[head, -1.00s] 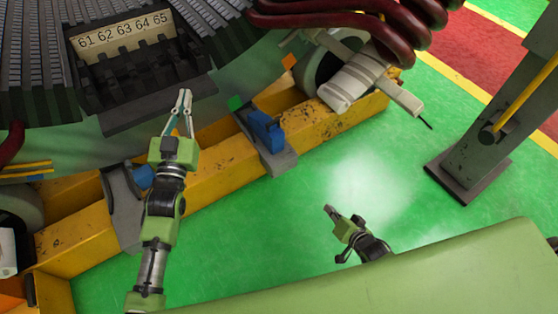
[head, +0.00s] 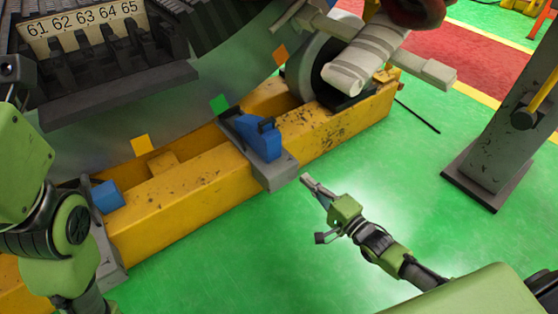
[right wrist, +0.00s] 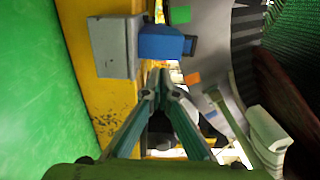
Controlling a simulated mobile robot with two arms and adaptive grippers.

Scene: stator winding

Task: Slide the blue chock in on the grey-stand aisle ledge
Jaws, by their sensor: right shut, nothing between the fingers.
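The blue chock (head: 261,143) sits on a grey ledge (head: 278,177) across the yellow beam, below a green marker (head: 219,104). In the right wrist view the chock (right wrist: 163,43) overlaps the inner end of the grey ledge (right wrist: 115,48). My right gripper (head: 307,181) is shut and empty, just right of the ledge's outer end in the head view. Its fingers (right wrist: 158,84) show below the chock in the right wrist view. A second blue block (head: 107,197) sits on another ledge at the left. My left arm stands at the left edge; its gripper is out of frame.
The yellow beam (head: 185,191) runs along the big stator housing. A grey stand (head: 500,150) rises from the green floor at the right. A wrapped pale coil end (head: 367,60) overhangs the beam at the upper right.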

